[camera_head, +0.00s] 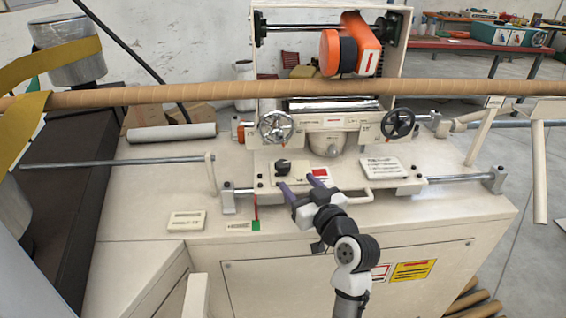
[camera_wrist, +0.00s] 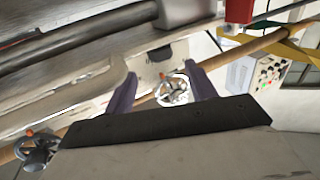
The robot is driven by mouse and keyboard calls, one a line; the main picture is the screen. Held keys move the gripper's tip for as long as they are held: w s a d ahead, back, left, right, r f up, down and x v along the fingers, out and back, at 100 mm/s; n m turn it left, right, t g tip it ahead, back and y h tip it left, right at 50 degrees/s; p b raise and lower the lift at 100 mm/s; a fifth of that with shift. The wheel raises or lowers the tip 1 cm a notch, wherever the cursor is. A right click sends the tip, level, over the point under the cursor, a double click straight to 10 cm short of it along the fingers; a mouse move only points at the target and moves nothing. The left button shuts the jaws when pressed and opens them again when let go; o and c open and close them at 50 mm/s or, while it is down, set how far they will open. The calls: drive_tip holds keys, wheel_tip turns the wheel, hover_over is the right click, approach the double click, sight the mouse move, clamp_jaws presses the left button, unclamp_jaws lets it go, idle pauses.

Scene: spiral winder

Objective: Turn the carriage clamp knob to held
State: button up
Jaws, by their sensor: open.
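In the wrist view my gripper (camera_wrist: 163,88) also shows open, with a spoked handwheel (camera_wrist: 174,91) seen between the fingers in the background.
Two handwheels, a silver one (camera_head: 276,127) and a black one (camera_head: 398,123), stand behind the carriage. A long brown tube (camera_head: 200,95) crosses above. A rail (camera_head: 445,180) runs to the right.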

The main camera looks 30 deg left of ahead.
sight(286, 170)
drive_tip(key=p+x, duration=0.2)
drive_tip(key=x, duration=0.7)
drive_tip(key=c, duration=1)
drive_tip(key=shift+r, duration=0.1)
